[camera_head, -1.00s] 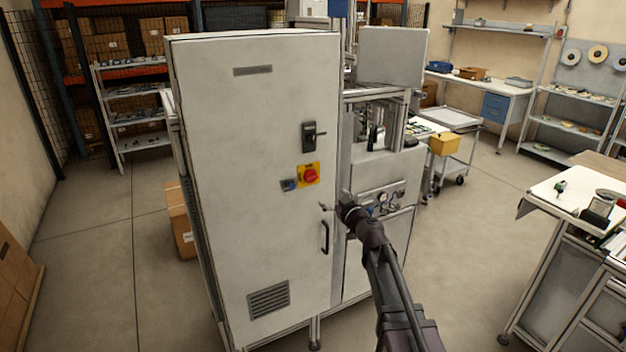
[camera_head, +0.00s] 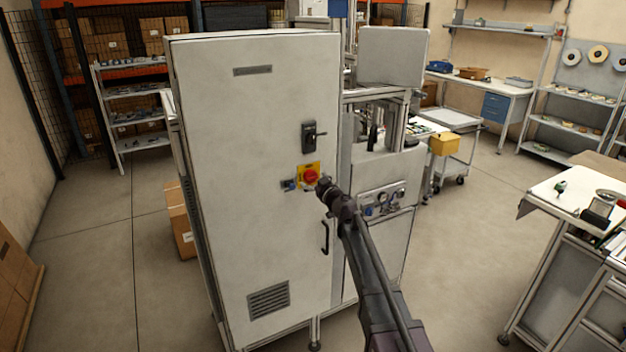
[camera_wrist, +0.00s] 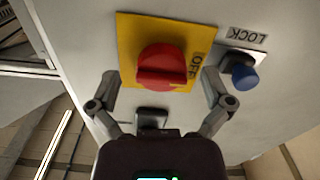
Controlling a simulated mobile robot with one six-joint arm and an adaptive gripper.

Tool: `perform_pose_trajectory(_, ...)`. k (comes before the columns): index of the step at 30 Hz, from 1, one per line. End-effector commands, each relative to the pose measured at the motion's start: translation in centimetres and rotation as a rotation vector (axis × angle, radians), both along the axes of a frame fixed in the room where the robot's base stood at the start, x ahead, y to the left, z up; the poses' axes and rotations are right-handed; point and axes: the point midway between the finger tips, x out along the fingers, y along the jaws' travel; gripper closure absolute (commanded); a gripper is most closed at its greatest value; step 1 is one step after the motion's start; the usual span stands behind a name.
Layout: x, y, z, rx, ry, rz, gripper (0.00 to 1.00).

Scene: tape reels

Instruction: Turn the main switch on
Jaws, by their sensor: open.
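The main switch is a red rotary knob (camera_head: 311,176) on a yellow plate (camera_head: 302,169), set on the front of a tall grey cabinet (camera_head: 247,140). In the wrist view the red knob (camera_wrist: 162,66) shows large, with "OFF" on the yellow plate (camera_wrist: 128,30) beside it. My gripper (camera_wrist: 165,88) is open, one finger to each side of the knob's lower part. I see no clear contact with the knob. In the head view my gripper (camera_head: 318,183) is just right of and below the knob and hides part of the plate.
A blue-capped lock (camera_wrist: 244,76) labelled "LOCK" sits close beside the plate.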

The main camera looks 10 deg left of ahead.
Motion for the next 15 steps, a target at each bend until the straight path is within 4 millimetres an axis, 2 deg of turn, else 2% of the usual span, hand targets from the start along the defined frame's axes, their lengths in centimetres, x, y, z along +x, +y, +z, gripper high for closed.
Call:
perform_pose_trajectory(4,0.97,0.65,0.0,0.0,0.0,0.0,0.0)
perform_pose_trajectory(15,1.16,0.85,0.0,0.0,0.0,0.0,0.0)
